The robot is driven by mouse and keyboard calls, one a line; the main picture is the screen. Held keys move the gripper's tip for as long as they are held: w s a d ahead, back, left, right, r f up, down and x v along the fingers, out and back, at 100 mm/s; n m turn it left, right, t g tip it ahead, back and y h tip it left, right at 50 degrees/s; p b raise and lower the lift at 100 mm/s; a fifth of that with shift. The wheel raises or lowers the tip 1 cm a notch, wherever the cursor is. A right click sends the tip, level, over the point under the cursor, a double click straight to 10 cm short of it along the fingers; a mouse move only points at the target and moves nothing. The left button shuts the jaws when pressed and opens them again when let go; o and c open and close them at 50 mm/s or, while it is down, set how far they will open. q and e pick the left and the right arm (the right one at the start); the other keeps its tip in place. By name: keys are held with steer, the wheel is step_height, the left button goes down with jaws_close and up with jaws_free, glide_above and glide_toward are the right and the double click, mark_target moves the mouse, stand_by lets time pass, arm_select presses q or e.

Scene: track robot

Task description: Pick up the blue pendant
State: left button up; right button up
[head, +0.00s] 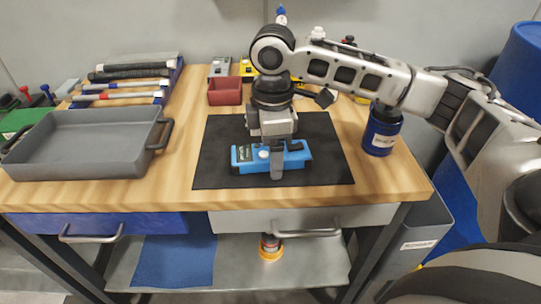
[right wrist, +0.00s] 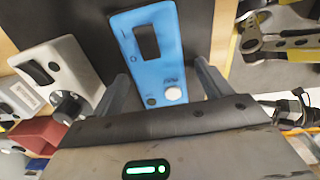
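The blue pendant (head: 242,155) lies flat on a black mat (head: 325,165) on the wooden bench. In the right wrist view the blue pendant (right wrist: 174,55) shows a dark rectangular window and a white round knob. My right gripper (head: 276,166) points down over the pendant's middle, with one finger in front of its near side; the far finger is hidden in the head view. In the right wrist view my right gripper (right wrist: 161,73) is open, its fingers on either side of the pendant with slight gaps. My left gripper is not in view.
A grey tray (head: 85,166) stands at the left of the bench. A red bin (head: 225,91) and a blue bottle (head: 381,133) stand behind and right of the mat. Another light grey control box (right wrist: 70,68) shows in the right wrist view. The mat's right part is bare.

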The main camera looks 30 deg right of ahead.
steer(key=c, duration=1)
steer(key=shift+c, duration=0.6)
steer(key=shift+r, duration=0.15)
